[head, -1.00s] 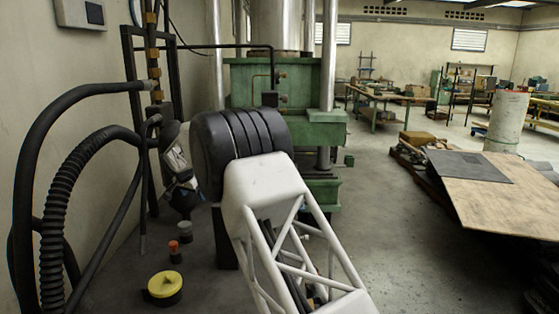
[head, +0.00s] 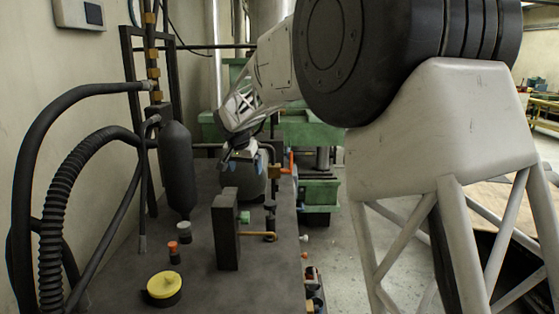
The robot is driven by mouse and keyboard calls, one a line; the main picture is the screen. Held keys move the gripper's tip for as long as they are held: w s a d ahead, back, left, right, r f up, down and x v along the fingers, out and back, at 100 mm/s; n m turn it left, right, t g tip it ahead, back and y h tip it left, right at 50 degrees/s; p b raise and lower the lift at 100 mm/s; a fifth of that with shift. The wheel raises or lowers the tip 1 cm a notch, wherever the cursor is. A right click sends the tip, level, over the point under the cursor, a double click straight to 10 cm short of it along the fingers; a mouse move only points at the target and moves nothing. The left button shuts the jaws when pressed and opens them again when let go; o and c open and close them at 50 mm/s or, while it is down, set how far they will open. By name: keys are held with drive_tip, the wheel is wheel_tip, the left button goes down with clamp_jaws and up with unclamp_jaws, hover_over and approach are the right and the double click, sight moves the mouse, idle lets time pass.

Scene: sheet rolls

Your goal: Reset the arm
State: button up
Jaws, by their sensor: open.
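My gripper (head: 243,160) is at the far end of my white arm, left of the picture's middle. It hangs over the back part of the dark bench and looks small from here. Its fingers point down and stand apart, with nothing seen between them. A dark rounded thing (head: 250,180) is just below or behind it; I cannot tell if they touch. My arm's large black joint and white lattice link fill the right side and hide much of the room.
Black hoses (head: 55,200) line the left wall. A green machine (head: 318,195) stands behind.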

drive_tip(key=s+d+r+n, duration=0.1)
drive_tip(key=s+d+r, duration=0.1)
drive_tip(key=s+d, duration=0.95)
drive_tip(key=s+d+r, duration=0.2)
drive_tip(key=s+d, duration=0.7)
drive_tip(key=s, duration=0.6)
drive_tip(key=s+d+f, duration=0.3)
drive_tip(key=s, duration=0.6)
drive_tip(key=s+d+f+n, duration=0.1)
drive_tip(key=s+d+f, duration=0.2)
drive_tip(key=s, duration=0.7)
drive_tip(key=s+d+f+n+g+y, duration=0.1)
drive_tip(key=s+d+f, duration=0.2)
drive_tip(key=s, duration=0.6)
drive_tip(key=shift+s+d+f, duration=0.15)
drive_tip(key=shift+s+f, duration=0.05)
drive_tip(key=shift+s, duration=0.2)
